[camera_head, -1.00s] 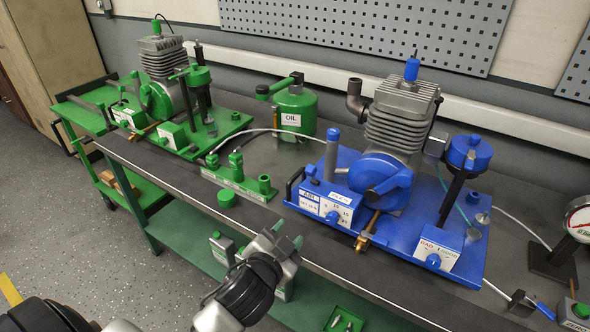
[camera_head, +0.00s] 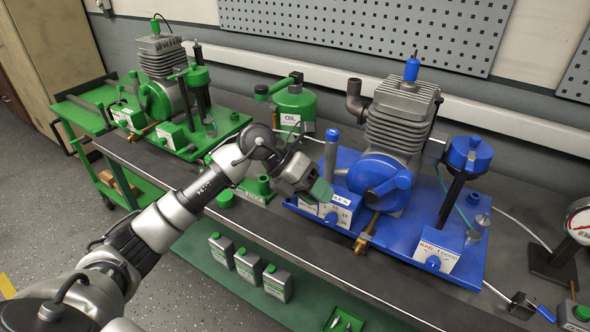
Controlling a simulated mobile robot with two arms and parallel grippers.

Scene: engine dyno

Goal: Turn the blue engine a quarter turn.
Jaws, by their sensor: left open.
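The blue engine (camera_head: 398,115) stands upright on its blue base plate (camera_head: 410,240) on the bench. It has a grey finned cylinder, a blue cap on top and a round blue front cover (camera_head: 378,182). My left gripper (camera_head: 320,190) is open, in front of the white-labelled control box (camera_head: 340,212) at the plate's left end. It hides part of the box and the plate's left edge. I cannot tell whether it touches them. It is left of the blue front cover and apart from it. My right gripper is not in view.
A green engine (camera_head: 160,75) and an oil can (camera_head: 294,105) stand to the left. A blue-topped stand (camera_head: 468,155) is on the right, with a gauge (camera_head: 578,222) beyond. Grey bottles (camera_head: 248,265) stand on the lower shelf.

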